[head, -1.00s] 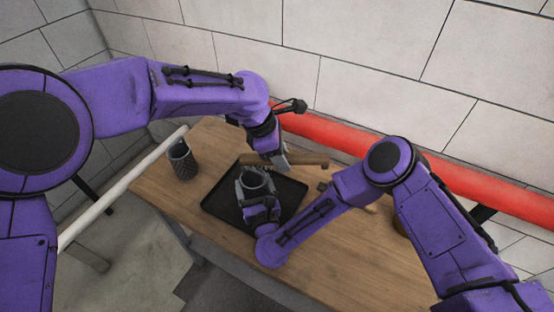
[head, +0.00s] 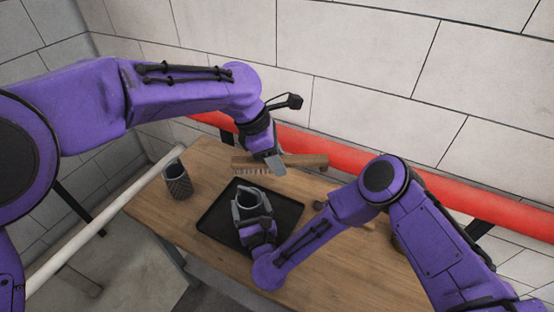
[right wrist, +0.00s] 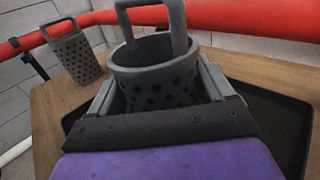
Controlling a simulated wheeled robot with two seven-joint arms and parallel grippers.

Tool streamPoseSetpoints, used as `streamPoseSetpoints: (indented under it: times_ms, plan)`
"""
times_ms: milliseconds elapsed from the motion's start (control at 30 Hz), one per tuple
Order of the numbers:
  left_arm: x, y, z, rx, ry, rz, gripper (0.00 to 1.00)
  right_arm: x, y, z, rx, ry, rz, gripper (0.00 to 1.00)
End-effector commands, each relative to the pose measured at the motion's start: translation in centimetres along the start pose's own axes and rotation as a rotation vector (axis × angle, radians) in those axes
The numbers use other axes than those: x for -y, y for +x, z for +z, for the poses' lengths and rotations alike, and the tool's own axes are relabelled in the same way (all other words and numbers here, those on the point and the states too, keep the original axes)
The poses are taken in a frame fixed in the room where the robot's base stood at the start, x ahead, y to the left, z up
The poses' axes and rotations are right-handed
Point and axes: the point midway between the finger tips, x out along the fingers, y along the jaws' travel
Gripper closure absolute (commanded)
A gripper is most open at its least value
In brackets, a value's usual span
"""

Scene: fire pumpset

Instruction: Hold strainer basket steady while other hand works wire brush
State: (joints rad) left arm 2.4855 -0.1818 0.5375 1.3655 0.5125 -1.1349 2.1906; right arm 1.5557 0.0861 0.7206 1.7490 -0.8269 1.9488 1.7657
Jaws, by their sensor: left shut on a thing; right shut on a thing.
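The wire brush (head: 306,160) has a long wooden back with pale bristles below its left part. My left gripper (head: 274,162) is shut on its middle and holds it beyond and above the strainer basket (head: 252,197), apart from it in the picture. The basket is a dark grey perforated cup with a loop handle. It stands upright over the black tray; whether it touches the tray is hidden. My right gripper (head: 254,216) is shut around its sides. The right wrist view shows the held basket (right wrist: 155,85) between both fingers of the right gripper (right wrist: 157,92).
The black tray (head: 285,213) lies on the wooden table (head: 165,212). A second perforated basket (head: 178,184) stands at the table's left end and also shows in the right wrist view (right wrist: 76,58). A red pipe (head: 345,151) runs along the wall behind.

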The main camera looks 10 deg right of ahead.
Motion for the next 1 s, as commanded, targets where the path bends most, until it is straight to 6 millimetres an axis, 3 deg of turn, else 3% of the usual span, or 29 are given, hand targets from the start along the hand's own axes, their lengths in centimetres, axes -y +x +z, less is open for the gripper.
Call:
streamPoseSetpoints:
  times_ms: [167,200,267,567,1000]
  plan:
    - [0.0,0.0,0.0,0.0,0.0,0.0,0.98,0.0,0.0,0.1,0.001,0.0,0.0,0.62]
    - [0.0,0.0,0.0,0.0,0.0,0.0,0.98,0.0,0.0,0.1,0.001,0.0,0.0,0.15]
    - [0.0,0.0,0.0,0.0,0.0,0.0,0.98,0.0,0.0,0.1,0.001,0.0,0.0,0.0]
    - [0.0,0.0,0.0,0.0,0.0,0.0,0.98,-0.1,-0.6,0.0,0.0,0.0,0.001,0.0]
    - [0.0,0.0,0.0,0.0,0.0,0.0,0.98,-0.2,-10.4,0.1,0.002,-0.001,0.006,0.0]
